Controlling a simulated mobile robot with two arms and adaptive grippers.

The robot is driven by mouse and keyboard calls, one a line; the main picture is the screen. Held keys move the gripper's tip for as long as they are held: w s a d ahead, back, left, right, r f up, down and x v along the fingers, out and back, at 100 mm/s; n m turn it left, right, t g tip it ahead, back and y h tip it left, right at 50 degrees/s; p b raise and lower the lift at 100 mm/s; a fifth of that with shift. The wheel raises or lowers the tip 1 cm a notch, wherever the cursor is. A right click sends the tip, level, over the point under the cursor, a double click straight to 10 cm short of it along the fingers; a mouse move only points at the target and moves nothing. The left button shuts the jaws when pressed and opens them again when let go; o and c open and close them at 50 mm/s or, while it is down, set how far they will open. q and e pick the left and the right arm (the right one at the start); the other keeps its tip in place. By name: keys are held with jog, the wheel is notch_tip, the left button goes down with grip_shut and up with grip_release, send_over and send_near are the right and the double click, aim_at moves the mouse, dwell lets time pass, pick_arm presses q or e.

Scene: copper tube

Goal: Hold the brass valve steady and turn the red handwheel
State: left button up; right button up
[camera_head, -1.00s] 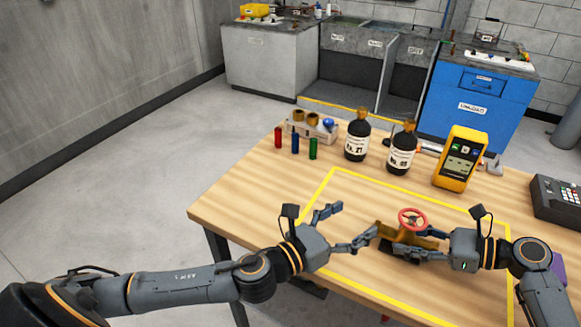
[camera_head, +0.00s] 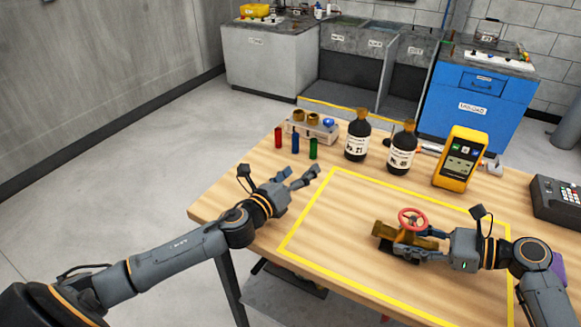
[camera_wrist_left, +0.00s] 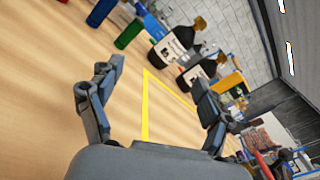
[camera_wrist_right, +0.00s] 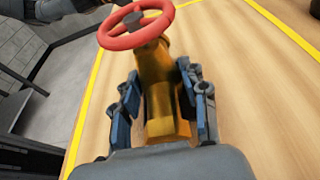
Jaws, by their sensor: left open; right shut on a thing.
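The brass valve (camera_head: 393,235) stands on the table inside the yellow outline, with its red handwheel (camera_head: 412,219) on top. My right gripper (camera_head: 425,248) is shut on the valve body from the right. In the right wrist view the fingers (camera_wrist_right: 160,105) lie on both sides of the brass body (camera_wrist_right: 157,75), and the red handwheel (camera_wrist_right: 137,27) is above and beyond them. My left gripper (camera_head: 303,181) is open and empty over the left part of the table, well apart from the valve. Its spread fingers (camera_wrist_left: 155,105) show nothing between them in the left wrist view.
Two dark bottles (camera_head: 357,140) (camera_head: 402,155) and a yellow meter (camera_head: 460,160) stand at the back. Red, blue and green cylinders (camera_head: 295,145) stand by a small rack (camera_head: 312,128). A keypad box (camera_head: 558,200) is at right. The left part of the outlined area is clear.

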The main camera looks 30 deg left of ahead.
pick_arm(q)
jog(key=shift+w+a+n+y, duration=0.15)
jog(key=shift+w+a+n, duration=0.15)
jog(key=shift+a, duration=0.4)
jog(key=shift+w+a+n+y, duration=0.15)
jog(key=shift+a+n, duration=0.25)
jog(key=shift+a, duration=0.3)
jog(key=c, duration=0.3)
